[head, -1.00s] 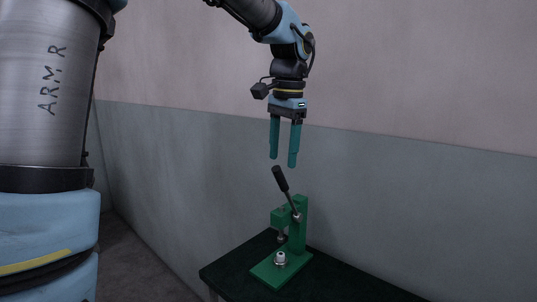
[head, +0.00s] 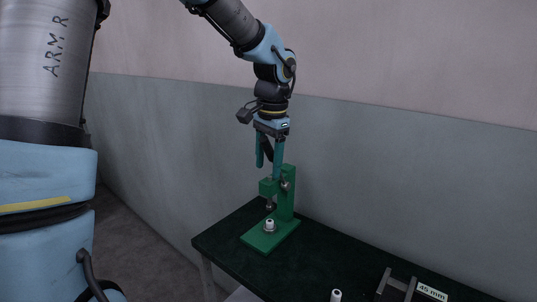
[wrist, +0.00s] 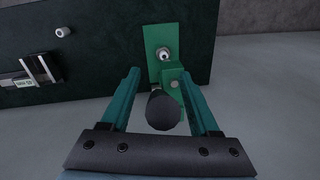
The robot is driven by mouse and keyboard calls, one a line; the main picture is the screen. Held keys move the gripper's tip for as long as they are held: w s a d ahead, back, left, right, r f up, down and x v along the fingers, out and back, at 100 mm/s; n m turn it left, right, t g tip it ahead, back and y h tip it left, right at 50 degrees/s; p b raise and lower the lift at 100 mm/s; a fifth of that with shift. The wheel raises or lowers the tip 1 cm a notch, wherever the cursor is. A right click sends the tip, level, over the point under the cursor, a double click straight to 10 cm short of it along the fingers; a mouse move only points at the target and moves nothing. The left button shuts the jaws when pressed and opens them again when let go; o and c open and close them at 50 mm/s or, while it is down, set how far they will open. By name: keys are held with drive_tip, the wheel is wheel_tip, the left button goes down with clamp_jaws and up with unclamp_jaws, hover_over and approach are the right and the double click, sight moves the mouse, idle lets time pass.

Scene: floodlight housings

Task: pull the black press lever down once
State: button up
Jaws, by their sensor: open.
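The green press (head: 285,200) stands upright on the dark table near its far left corner, against the wall. Its black lever (head: 267,150) points up and to the left, partly hidden by my fingers. My gripper (head: 267,171) points down, with its two teal fingers open on either side of the lever. In the wrist view the round end of the black lever (wrist: 163,110) lies between the open fingers of my gripper (wrist: 162,98), with a gap on both sides. A small white part (head: 270,224) sits on the press base under the ram.
The dark table top (head: 330,250) is clear between the press and a second white part (head: 336,295) near the front. A metal gauge labelled 45 mm (head: 412,289) lies at the lower right. The wall (head: 400,160) is close behind the press.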

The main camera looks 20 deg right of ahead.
clamp_jaws()
idle(0.5)
idle(0.5)
idle(0.4)
drive_tip(key=shift+s+a+f+t+h+b, duration=0.35)
drive_tip(key=shift+a+f+h+b, duration=0.4)
drive_tip(key=shift+b, duration=0.35)
drive_tip(key=shift+r, duration=0.1)
